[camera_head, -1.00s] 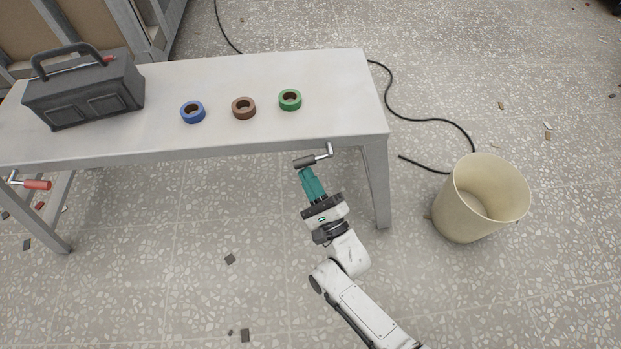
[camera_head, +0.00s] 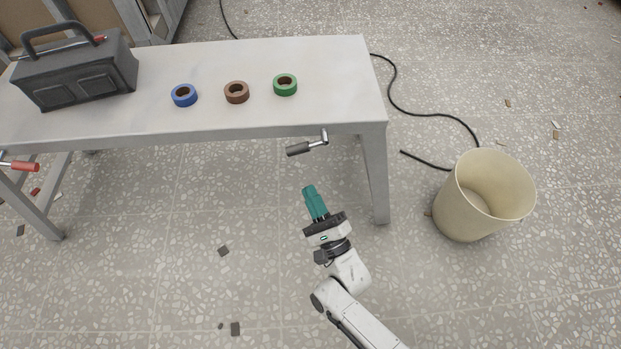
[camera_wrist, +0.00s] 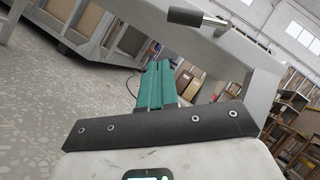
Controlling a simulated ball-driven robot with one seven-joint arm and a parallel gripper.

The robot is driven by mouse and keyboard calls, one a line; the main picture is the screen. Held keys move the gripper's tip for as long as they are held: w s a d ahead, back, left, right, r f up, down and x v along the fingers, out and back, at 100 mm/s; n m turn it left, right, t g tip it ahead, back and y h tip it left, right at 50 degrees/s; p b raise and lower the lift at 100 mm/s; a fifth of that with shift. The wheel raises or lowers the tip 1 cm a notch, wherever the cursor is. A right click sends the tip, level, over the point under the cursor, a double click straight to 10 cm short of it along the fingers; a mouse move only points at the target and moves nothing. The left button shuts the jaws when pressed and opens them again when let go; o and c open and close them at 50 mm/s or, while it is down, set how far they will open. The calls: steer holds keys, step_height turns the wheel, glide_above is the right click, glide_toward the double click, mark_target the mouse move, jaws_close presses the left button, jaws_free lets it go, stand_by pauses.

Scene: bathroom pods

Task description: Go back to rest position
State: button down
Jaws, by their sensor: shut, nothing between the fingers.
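My gripper (camera_head: 309,188) has green fingers that are closed together with nothing between them. It is in front of the table's near edge, over the floor, below and apart from a crank handle with a dark grip (camera_head: 306,145) on the table's front. In the wrist view, my gripper's green fingers (camera_wrist: 158,66) lie side by side, and the handle's dark grip (camera_wrist: 186,17) shows above them.
The white table (camera_head: 330,60) carries a grey toolbox (camera_head: 75,72) and blue (camera_head: 184,95), brown (camera_head: 236,92) and green (camera_head: 285,85) tape rolls. A red-gripped handle (camera_head: 22,166) is at left. A cream bin (camera_head: 462,205) and black cable (camera_head: 440,115) are at right. Open floor lies in front.

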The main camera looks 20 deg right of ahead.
steer(key=v, duration=0.5)
steer(key=shift+s+a+f, duration=0.2)
steer(key=shift+a+f, duration=0.15)
steer(key=shift+f, duration=0.15)
